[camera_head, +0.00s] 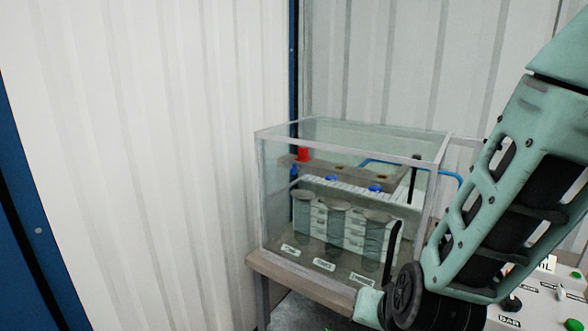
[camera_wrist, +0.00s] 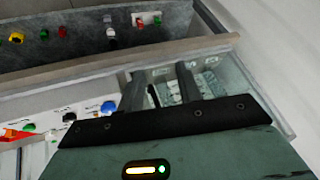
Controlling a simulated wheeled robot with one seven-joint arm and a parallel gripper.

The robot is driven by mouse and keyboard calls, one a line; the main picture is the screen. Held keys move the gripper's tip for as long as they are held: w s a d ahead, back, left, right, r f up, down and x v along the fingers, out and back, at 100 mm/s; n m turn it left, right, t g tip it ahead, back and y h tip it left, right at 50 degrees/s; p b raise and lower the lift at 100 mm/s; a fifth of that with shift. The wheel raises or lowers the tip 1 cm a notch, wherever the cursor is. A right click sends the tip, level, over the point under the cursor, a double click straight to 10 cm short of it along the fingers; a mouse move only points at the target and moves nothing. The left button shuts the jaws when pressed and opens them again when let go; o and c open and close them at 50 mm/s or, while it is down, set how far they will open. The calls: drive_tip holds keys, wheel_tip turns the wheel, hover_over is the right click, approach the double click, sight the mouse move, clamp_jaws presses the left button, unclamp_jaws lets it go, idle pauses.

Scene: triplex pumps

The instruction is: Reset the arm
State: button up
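My teal arm (camera_head: 510,185) fills the right side of the head view, slanting down to a dark round joint at the bottom edge. My gripper's fingers cannot be made out clearly there. In the wrist view my gripper (camera_wrist: 160,82) shows two dark fingers with a clear gap between them and nothing held. Beyond the fingers lies the clear case with the pumps, seen from above. The gripper's distance from the case is hard to judge.
The clear case (camera_head: 262,205) with grey cylinders inside stands on a table (camera_head: 290,277), partly behind my arm. A white panel (camera_head: 538,312) with knobs is at the lower right. Corrugated walls (camera_head: 150,150) stand behind and left. The wrist view shows a grey panel (camera_wrist: 75,40) with coloured knobs.

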drive_tip(key=s+a+r+n+g+y, duration=0.35)
drive_tip(key=s+a+n, duration=0.2)
drive_tip(key=s, duration=0.35)
drive_tip(key=s+d+r+n+g+h+b, duration=0.1)
drive_tip(key=s+d+r+n+g+h, duration=0.1)
drive_tip(key=s+d+n, duration=0.4)
drive_tip(key=shift+s+r+g+h, duration=0.3)
drive_tip(key=shift+s+g+h, duration=0.35)
drive_tip(key=shift+h, duration=0.2)
idle(3.3)
